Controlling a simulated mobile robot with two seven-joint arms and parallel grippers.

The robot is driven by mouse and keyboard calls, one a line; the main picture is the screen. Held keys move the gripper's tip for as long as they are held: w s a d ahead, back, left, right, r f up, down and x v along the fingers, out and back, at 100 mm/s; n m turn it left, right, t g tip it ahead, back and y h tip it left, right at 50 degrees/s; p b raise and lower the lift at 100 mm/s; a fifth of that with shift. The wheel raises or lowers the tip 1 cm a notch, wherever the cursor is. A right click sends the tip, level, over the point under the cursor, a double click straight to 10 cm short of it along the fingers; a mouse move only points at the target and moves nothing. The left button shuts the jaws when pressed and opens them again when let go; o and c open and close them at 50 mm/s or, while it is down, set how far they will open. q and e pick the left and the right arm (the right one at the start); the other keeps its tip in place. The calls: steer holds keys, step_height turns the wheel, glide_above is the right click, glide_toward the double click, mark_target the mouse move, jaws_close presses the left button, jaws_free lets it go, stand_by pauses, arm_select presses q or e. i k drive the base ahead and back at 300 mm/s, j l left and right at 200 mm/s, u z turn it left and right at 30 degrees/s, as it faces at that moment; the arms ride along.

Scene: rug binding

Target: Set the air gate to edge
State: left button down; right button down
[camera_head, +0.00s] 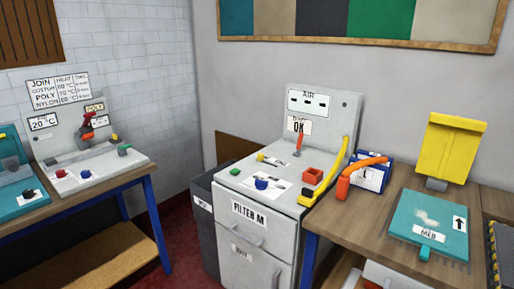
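A grey cabinet (225,207) labelled FILTER M stands in the middle. Its upright back panel (345,107) carries a sign headed AIR (308,101) and a smaller card reading OK (298,126). A red-orange lever (299,143) stands roughly upright just below that card. A blue knob (262,183) sits on a white label on the cabinet top, with a green button (235,171) to its left and a red box-shaped part (312,176) to its right. No part is readably marked as the air gate or "edge". Neither gripper is in view.
A yellow hose (341,165) runs down the cabinet's right side. An orange-handled tool (360,175), a blue-and-white box (370,181), a teal board (430,222) and a yellow stand (450,148) occupy the right bench. A dark bin (203,215) adjoins the cabinet. Another machine (95,160) stands left.

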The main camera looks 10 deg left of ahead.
mark_target(260, 156)
steer(key=i+j, duration=0.4)
steer(key=j, duration=0.2)
steer(key=i+j, duration=0.45)
steer(key=j, duration=0.15)
steer(key=i+j, duration=0.4)
steer(key=j, duration=0.15)
steer(key=i+j, duration=0.45)
steer(key=j, duration=0.15)
steer(key=u, duration=0.05)
